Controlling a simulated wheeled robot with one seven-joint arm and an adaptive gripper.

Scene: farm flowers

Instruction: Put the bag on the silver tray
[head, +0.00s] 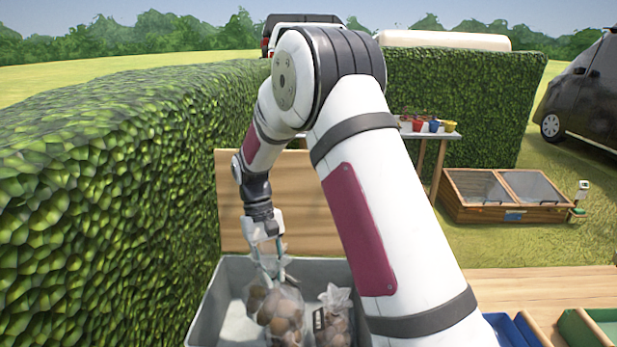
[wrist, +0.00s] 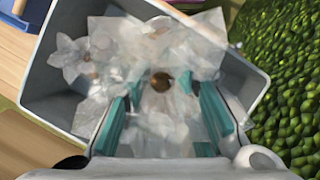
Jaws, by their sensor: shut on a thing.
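A clear plastic bag of round brown items (head: 283,314) is in the grey bin's area, below my gripper (head: 270,264). My gripper points down and is shut on the top of this bag. In the wrist view the crumpled clear plastic (wrist: 160,122) lies between the teal fingers. I cannot tell whether the bag touches the bin floor. A second similar bag (head: 333,325) stands to its right and shows at the upper left in the wrist view (wrist: 72,58). I cannot make out a silver tray in either view.
The grey bin (head: 212,304) has raised walls around the bags, with a wooden board (head: 300,215) behind it. A hedge (head: 90,200) is close on the left. Blue (head: 508,332) and green (head: 607,328) trays are at the lower right, before a bare wooden surface (head: 540,284).

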